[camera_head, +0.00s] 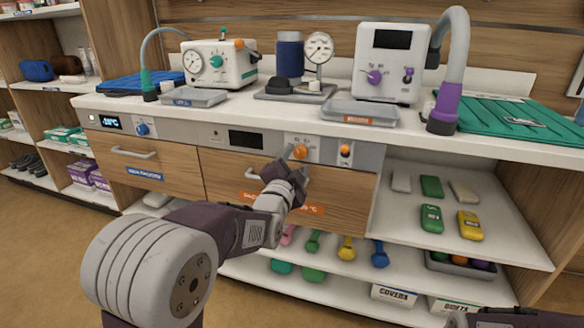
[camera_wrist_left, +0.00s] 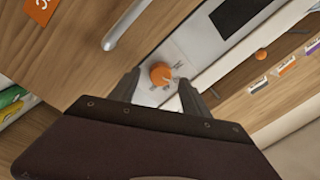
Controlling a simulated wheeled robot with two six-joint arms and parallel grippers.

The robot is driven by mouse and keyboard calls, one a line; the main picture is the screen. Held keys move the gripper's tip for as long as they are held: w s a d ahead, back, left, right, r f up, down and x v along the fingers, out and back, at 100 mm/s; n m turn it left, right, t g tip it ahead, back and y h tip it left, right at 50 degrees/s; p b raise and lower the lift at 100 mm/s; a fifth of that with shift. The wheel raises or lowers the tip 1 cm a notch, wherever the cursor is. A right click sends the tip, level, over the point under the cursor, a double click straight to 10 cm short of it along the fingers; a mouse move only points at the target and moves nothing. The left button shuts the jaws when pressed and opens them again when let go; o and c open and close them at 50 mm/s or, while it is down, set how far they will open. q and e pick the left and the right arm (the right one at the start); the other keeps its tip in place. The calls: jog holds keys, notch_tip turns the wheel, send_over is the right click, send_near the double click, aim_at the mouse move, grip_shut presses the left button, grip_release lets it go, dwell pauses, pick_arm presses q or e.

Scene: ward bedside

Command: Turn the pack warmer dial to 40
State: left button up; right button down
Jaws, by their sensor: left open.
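The pack warmer dial is an orange knob (camera_head: 300,151) on the grey front panel of the right-hand drawer unit, with small markings around it. It also shows in the left wrist view (camera_wrist_left: 161,75), between and just beyond my fingertips. My left gripper (camera_head: 291,164) is open in front of the dial, its two fingers (camera_wrist_left: 160,90) spread to either side. I cannot tell whether either finger touches the knob. The knob's exact setting is too small to read. A dark display (camera_head: 246,139) sits left of the dial and shows no readable number.
A smaller orange-marked switch (camera_head: 346,151) sits right of the dial. A blue knob (camera_head: 143,129) and lit display (camera_head: 111,121) are on the left panel. The counter above holds a grey tray (camera_head: 361,111) and devices.

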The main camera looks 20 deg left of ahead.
pick_arm(q)
jog(key=s+p, duration=0.1)
jog(key=s, duration=0.6)
jog(key=shift+f, duration=0.15)
